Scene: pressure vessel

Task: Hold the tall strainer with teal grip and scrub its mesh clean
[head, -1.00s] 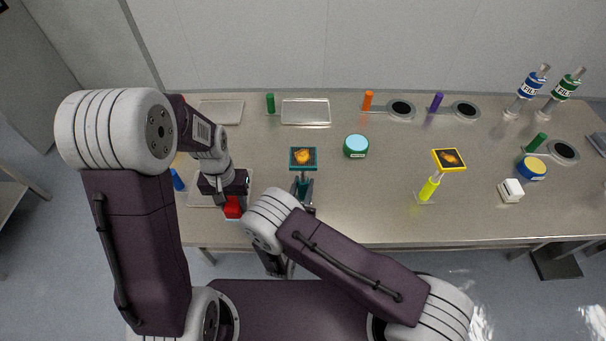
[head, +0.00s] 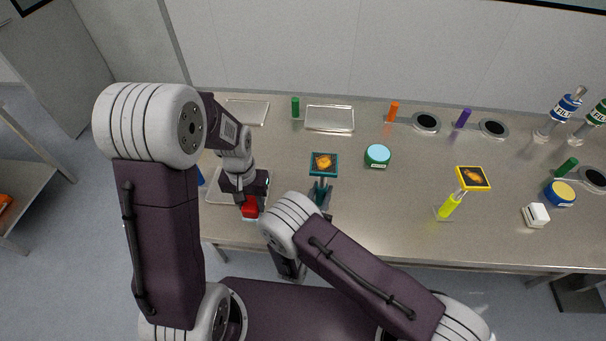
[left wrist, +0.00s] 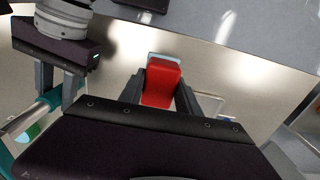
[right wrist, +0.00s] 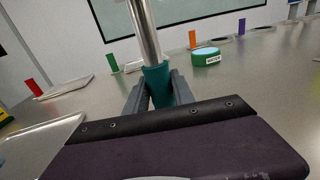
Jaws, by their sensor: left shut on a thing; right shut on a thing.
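The strainer (head: 323,164) has a square teal-framed mesh with an orange-brown patch on it. My right gripper (head: 320,197) is shut on its teal grip (right wrist: 156,84), and the metal shaft rises from it in the right wrist view. The strainer's shaft also shows at the left of the left wrist view (left wrist: 42,106). My left gripper (head: 247,203) is shut on a red block with a pale end (left wrist: 162,84), likely a scrubber, low over the table's front edge area. The red block is left of the strainer and apart from its mesh.
The middle front is clear.

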